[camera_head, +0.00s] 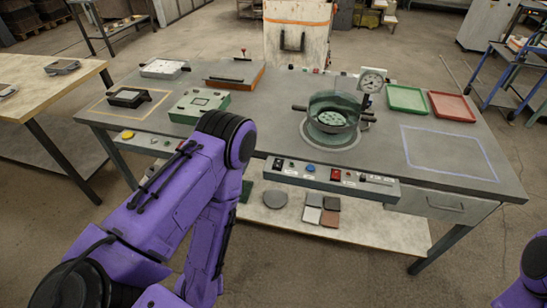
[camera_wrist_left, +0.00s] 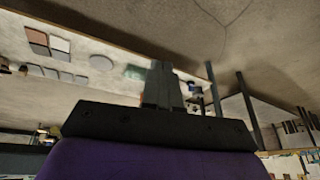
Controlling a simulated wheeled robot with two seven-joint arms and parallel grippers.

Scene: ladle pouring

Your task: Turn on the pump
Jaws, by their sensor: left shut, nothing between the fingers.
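A control strip (camera_head: 260,167) runs along the table's front edge. It carries a black knob (camera_head: 278,164), a blue button (camera_head: 310,168), a red switch (camera_head: 335,174) and a slider-like lever (camera_head: 376,180); their labels are too small to read. A glass vessel (camera_head: 333,105) with pale pieces inside stands on a round base, with a dial gauge (camera_head: 371,81) beside it. No pump body is clearly recognisable. My left gripper (camera_wrist_left: 164,72) is shut and empty in the left wrist view, away from the controls; my arm hides it in the head view. My right gripper is out of view.
A green tray (camera_head: 408,98) and a red tray (camera_head: 452,106) lie at the right. A green block (camera_head: 198,107) and a black box (camera_head: 129,98) are at the left. Small tiles (camera_head: 311,214) lie on the lower shelf. The blue-outlined area (camera_head: 448,153) is clear.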

